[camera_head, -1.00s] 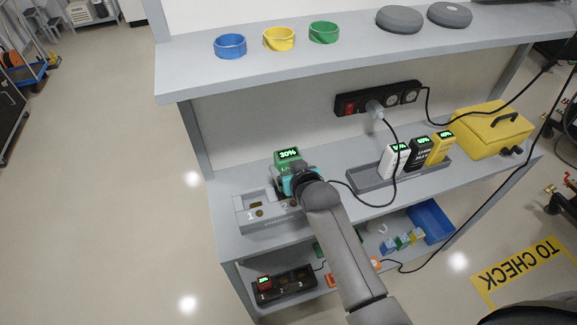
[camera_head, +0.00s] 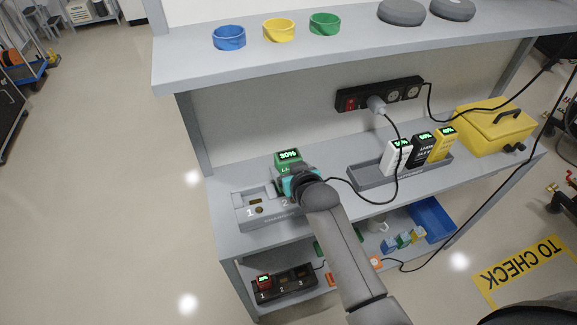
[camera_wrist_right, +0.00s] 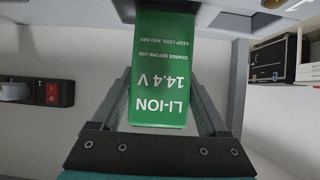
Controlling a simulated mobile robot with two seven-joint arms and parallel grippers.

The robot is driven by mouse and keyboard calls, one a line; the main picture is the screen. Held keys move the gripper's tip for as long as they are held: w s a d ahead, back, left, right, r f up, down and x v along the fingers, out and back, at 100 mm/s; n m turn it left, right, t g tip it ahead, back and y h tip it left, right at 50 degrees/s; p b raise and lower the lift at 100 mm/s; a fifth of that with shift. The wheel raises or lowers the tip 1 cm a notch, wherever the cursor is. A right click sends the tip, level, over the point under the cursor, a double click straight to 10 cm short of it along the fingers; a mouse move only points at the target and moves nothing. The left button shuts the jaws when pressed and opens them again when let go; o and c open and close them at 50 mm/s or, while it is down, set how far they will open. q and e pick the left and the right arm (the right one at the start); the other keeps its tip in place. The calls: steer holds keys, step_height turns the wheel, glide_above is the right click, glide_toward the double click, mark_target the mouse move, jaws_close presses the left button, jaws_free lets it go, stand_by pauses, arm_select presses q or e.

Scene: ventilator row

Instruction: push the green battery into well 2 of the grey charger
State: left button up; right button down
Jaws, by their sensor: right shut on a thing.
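The green battery (camera_head: 287,160), with a lit 30% display, stands at the grey charger (camera_head: 262,213) on the bench's left end. My right gripper (camera_head: 296,181) is shut on the battery; in the right wrist view the battery (camera_wrist_right: 163,75) lies between the two fingers. Well 1 of the charger is empty, and the number 2 shows beside my gripper. The arm hides the battery's lower end and well 2, so I cannot tell how deep the battery sits. My left gripper is not in view.
A grey charging rack (camera_head: 372,178) with white, black and yellow batteries stands to the right. A power strip (camera_head: 380,94) with a plugged cable is on the back panel. A yellow case (camera_head: 495,128) is at the right end. The shelf above holds coloured rings.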

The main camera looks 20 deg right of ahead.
steer(key=shift+f+b, duration=1.15)
steer(key=shift+f, duration=0.55)
stand_by(0.5)
stand_by(0.6)
steer(key=shift+c, duration=0.7)
jaws_free()
steer(key=shift+o, duration=0.7)
steer(key=shift+s+f, duration=0.1)
steer(key=shift+f, duration=0.1)
steer(key=p+v, duration=0.2)
steer(key=v, duration=1.3)
steer(key=shift+r+p, duration=0.2)
steer(key=shift+p, duration=0.15)
